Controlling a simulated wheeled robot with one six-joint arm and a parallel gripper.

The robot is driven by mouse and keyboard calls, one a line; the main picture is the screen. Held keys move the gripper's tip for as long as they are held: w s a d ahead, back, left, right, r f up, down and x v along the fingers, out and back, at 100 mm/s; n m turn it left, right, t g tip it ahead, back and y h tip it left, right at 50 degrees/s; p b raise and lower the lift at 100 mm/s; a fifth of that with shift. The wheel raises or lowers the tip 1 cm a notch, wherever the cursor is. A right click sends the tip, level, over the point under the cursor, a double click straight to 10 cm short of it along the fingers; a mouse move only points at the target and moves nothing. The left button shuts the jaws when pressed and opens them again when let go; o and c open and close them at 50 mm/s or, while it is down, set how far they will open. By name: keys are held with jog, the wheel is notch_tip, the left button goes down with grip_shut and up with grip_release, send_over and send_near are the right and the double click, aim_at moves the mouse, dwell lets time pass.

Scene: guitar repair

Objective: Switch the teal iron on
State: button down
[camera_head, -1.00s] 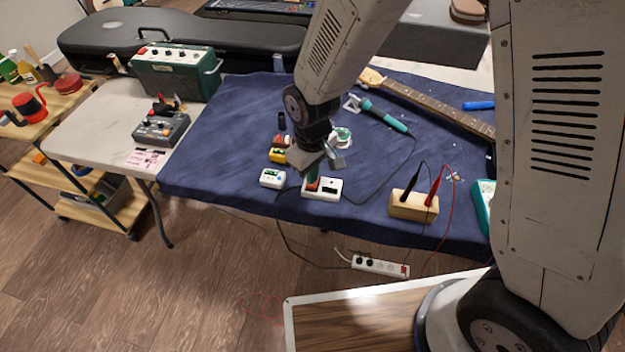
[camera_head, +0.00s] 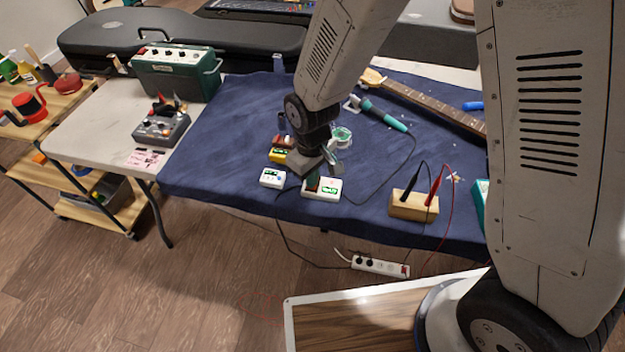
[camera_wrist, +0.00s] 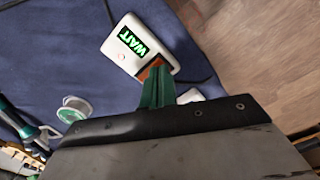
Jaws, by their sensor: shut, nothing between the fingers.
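The teal iron (camera_head: 388,117) lies on the blue cloth, its tip in a small stand. Its dark cord curves down towards a white control box (camera_head: 333,194) near the cloth's front edge. The box also shows in the wrist view (camera_wrist: 110,45), with a lit green display reading WAIT. An orange-red switch (camera_wrist: 147,71) sits at the box's end. My gripper (camera_head: 312,183) is shut and empty, pointing down over the box. In the wrist view its green fingertips (camera_wrist: 158,72) are at the switch and partly hide it; I cannot tell whether they touch it.
A smaller white box (camera_head: 271,178) with a display stands just left of the control box. A yellow item (camera_head: 279,156) and a solder spool (camera_head: 342,136) are behind. A wooden block with probes (camera_head: 413,205) stands to the right. A guitar neck (camera_head: 430,103) lies at the back.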

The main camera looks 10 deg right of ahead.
notch_tip(320, 180, up, 7)
dwell(0.8)
dwell(0.5)
jog(key=shift+s+d, duration=0.2)
jog(key=shift+s, duration=0.15)
jog(key=s+d+r+m+t, duration=0.1)
jog(key=s+d+r+m, duration=0.7)
jog(key=s+d+r, duration=1)
notch_tip(320, 180, up, 4)
jog(key=shift+s+d+f, duration=0.2)
jog(key=shift+s+d, duration=0.2)
jog(key=shift+d, duration=0.75)
